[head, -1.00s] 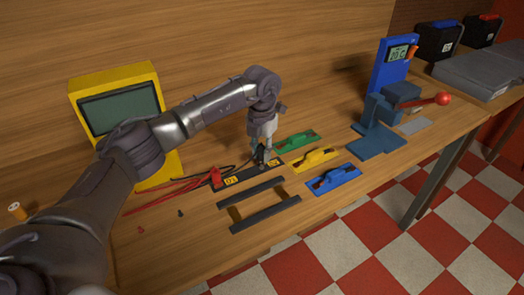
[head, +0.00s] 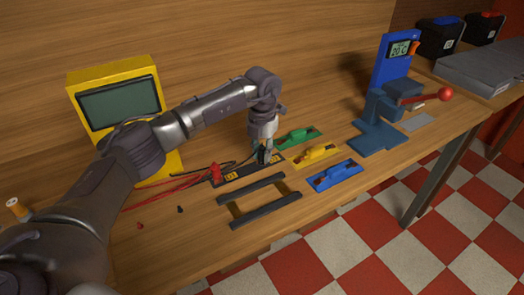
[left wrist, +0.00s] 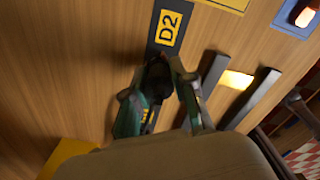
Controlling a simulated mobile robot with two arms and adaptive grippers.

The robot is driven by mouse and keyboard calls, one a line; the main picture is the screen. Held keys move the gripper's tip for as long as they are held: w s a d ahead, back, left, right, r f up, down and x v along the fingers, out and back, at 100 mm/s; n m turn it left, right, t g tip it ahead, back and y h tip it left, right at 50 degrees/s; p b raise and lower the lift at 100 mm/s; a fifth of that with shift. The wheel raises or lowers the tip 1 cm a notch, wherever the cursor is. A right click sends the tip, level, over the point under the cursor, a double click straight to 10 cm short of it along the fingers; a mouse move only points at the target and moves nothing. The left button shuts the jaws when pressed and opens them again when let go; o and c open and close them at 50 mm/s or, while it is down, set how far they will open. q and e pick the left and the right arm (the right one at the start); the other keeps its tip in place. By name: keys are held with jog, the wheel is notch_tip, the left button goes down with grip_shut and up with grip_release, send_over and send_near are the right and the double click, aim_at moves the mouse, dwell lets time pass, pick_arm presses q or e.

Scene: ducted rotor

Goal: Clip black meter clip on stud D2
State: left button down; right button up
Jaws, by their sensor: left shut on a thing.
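My left gripper (head: 262,155) is shut on the black meter clip (left wrist: 158,78), low over the black stud strip (head: 240,172). In the left wrist view the clip sits between the fingers (left wrist: 160,92), just beside the yellow D2 label (left wrist: 169,28). The clip and fingers cover the D2 stud, so I cannot tell whether the clip is seated on it. A red clip (head: 215,172) stands at the strip's D1 end, with red leads running left. My right gripper is not in view.
Green (head: 298,138), yellow (head: 314,155) and blue (head: 332,176) blocks lie right of the strip. A dark frame (head: 258,200) lies in front. The yellow meter (head: 115,100) stands behind left, and a blue press with a red-knobbed lever (head: 380,125) stands right.

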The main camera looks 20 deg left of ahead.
aim_at(262, 149)
pick_arm(q)
jog(key=shift+f, duration=0.15)
jog(key=c, duration=0.9)
grip_release()
notch_tip(262, 149, up, 12)
jog(key=shift+r, duration=0.1)
